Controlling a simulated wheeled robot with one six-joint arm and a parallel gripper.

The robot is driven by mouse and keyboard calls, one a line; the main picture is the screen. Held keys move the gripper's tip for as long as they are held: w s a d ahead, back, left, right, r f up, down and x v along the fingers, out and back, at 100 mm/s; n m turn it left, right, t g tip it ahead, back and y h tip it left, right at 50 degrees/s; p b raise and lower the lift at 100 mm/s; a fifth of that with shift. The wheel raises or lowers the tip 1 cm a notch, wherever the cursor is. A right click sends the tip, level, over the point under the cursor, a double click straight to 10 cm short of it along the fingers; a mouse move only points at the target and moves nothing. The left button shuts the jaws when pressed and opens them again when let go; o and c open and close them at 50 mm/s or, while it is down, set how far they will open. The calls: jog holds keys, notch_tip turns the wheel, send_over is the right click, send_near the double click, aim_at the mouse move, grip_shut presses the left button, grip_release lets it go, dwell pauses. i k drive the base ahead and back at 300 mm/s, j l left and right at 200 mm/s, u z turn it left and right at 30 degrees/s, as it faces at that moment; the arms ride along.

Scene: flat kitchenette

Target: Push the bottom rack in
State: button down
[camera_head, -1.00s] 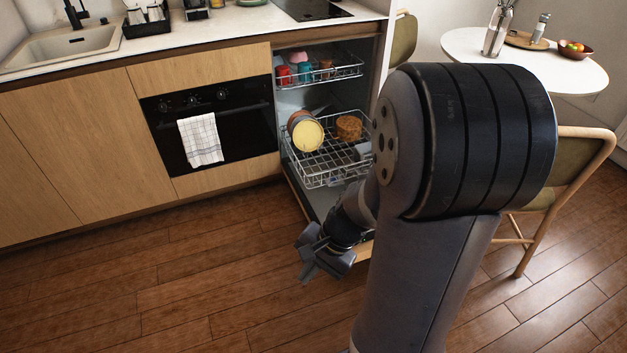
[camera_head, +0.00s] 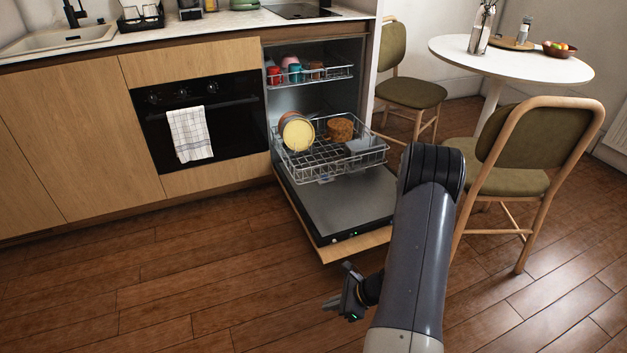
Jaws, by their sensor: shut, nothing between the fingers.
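The dishwasher's bottom rack (camera_head: 322,165) is a wire basket pulled partly out over the lowered door (camera_head: 345,205). It holds yellow-faced plates (camera_head: 297,133), a brown pot-like item (camera_head: 339,130) and a grey piece (camera_head: 362,147) at its right side. The top rack (camera_head: 310,76) sits inside the cabinet with several cups on it. My gripper (camera_head: 338,305) is shut and empty, low over the floor in front of the door's front edge. It is apart from the rack, and its fingers point left.
A chair (camera_head: 535,150) stands right of the open door beside a round white table (camera_head: 510,60). Another chair (camera_head: 410,80) is behind. The oven (camera_head: 200,118) with a towel (camera_head: 190,134) is left of the dishwasher. The wooden floor (camera_head: 180,270) at front left is clear.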

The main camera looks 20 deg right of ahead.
aim_at(303, 170)
jog(key=k+z, duration=0.1)
jog(key=z, duration=0.25)
jog(key=k+z, duration=0.1)
jog(key=z, duration=0.25)
jog(key=k+l+z, duration=0.1)
jog(key=z, duration=0.2)
jog(key=i+j+z, duration=0.45)
jog(key=j+z, duration=0.15)
jog(key=i+j+z, duration=0.15)
jog(key=j+z, duration=0.15)
jog(key=j, duration=0.2)
jog(key=i+j, duration=0.15)
jog(key=j, duration=0.25)
jog(key=i+j, duration=0.15)
jog(key=j, duration=0.25)
jog(key=i+j, duration=0.1)
jog(key=j, duration=0.3)
jog(key=i+j, duration=0.15)
jog(key=j, duration=0.25)
jog(key=i+j, duration=0.15)
jog(key=j, duration=0.25)
jog(key=i+j, duration=0.15)
jog(key=j, duration=0.25)
jog(key=i+j, duration=0.15)
jog(key=j, duration=0.25)
